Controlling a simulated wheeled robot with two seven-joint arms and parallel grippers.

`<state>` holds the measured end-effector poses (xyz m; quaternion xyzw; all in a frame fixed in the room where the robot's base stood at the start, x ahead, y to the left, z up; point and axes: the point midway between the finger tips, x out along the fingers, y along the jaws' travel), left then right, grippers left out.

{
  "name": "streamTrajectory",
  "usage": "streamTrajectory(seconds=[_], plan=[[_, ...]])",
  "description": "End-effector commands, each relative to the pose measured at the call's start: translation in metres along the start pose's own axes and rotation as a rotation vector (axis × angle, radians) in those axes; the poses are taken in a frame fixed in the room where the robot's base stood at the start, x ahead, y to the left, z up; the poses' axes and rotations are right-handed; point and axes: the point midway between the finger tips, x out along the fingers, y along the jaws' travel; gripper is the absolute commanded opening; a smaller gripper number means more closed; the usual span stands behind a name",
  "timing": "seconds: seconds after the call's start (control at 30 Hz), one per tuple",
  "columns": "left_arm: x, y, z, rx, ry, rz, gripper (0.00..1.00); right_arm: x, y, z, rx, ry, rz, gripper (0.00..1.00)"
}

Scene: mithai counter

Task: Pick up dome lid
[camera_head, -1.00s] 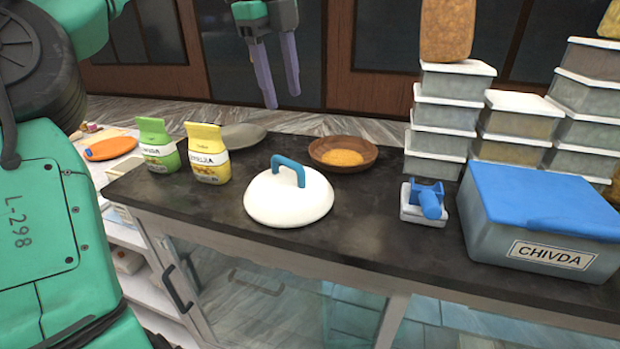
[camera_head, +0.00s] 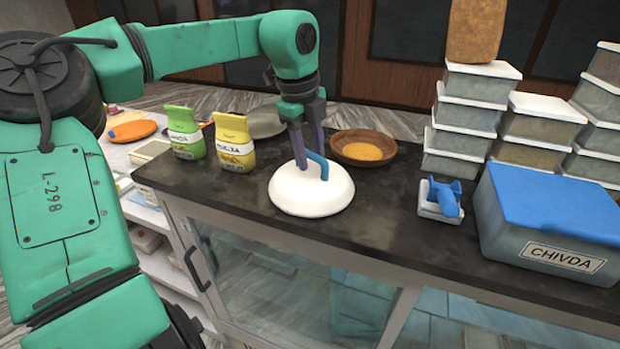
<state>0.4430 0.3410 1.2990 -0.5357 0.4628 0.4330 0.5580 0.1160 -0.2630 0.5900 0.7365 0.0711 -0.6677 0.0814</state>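The dome lid (camera_head: 305,197) is white and round with a blue arched handle (camera_head: 321,163). It sits flat on the dark counter in the head view. My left gripper (camera_head: 311,162) reaches down over the lid from above, with its two grey fingers apart. One finger is on the near left side of the handle and the other is behind it, partly hidden by it. I cannot tell whether either finger touches the handle. My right gripper is not in view.
A wooden bowl (camera_head: 345,148) of orange food stands just behind the lid. Green (camera_head: 186,142) and yellow (camera_head: 233,153) packets stand to its left, by a grey plate (camera_head: 264,126). A blue tape dispenser-like object (camera_head: 441,198) and CHIVDA box (camera_head: 548,215) are at right. Counter in between is clear.

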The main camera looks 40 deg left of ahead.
Motion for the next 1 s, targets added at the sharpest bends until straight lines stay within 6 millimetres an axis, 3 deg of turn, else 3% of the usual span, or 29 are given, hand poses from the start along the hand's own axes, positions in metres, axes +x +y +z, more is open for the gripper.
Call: streamTrajectory(seconds=[0.03, 0.1, 1.0], plan=[[-0.0001, 0.0, 0.0, 0.0, 0.0, 0.0, 0.23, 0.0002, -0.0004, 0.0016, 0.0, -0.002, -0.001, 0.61], [-0.0002, 0.0, 0.0, 0.0, 0.0, 0.0, 0.0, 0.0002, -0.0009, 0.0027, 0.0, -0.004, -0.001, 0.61], [-0.0007, -0.0001, 0.0001, 0.001, -0.001, 0.0, 0.0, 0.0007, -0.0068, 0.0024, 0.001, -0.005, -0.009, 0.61]])
